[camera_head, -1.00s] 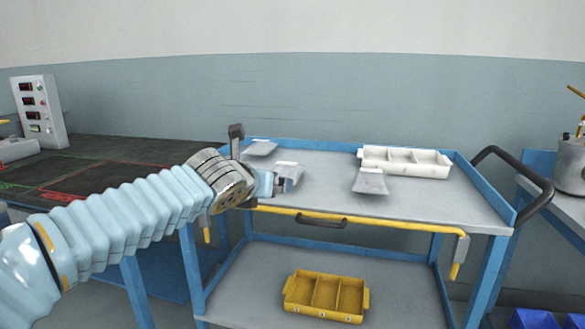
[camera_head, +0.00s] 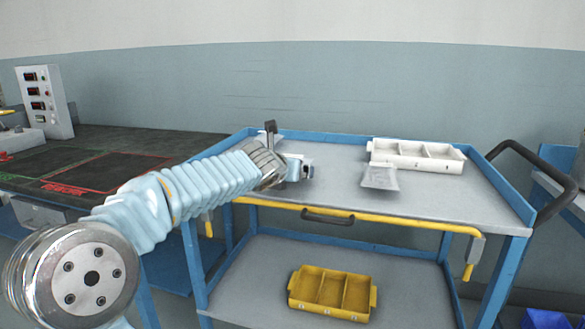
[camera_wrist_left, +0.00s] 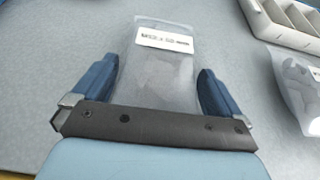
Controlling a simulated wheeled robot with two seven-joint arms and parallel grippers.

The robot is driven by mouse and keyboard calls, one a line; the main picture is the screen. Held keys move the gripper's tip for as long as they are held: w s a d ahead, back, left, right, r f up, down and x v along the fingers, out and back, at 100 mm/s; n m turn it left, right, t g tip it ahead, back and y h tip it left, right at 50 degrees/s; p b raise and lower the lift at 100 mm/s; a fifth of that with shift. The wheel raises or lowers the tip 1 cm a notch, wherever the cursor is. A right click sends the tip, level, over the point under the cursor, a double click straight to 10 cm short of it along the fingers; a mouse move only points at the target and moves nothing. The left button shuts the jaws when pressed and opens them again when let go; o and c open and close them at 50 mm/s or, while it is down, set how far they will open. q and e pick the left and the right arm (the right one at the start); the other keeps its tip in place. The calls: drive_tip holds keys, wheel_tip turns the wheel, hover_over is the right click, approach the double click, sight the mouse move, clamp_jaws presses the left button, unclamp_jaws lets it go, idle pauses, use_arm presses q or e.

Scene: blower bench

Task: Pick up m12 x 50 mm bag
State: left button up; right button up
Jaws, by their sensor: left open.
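A clear plastic bag (camera_wrist_left: 168,62) with a white label lies on the cart top in the left wrist view. Its small print is blurred but looks like M12 x 50 mm. My left gripper (camera_wrist_left: 158,72) is open, with one blue finger on each side of the bag's lower part; I cannot tell whether they touch it. In the head view my left gripper (camera_head: 308,169) is low over the left part of the cart top and hides most of this bag. My right gripper is not in view.
A second bag (camera_head: 380,177) lies to the right, also in the left wrist view (camera_wrist_left: 300,85). A white divided tray (camera_head: 416,165) stands behind it. The cart (camera_head: 460,205) has a raised blue rim. A yellow divided bin (camera_head: 332,306) is on the lower shelf.

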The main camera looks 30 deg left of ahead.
use_arm(q)
drive_tip(key=shift+x, duration=0.8)
drive_tip(key=c, duration=0.9)
drive_tip(key=shift+r, duration=0.1)
drive_tip(key=shift+c, duration=0.9)
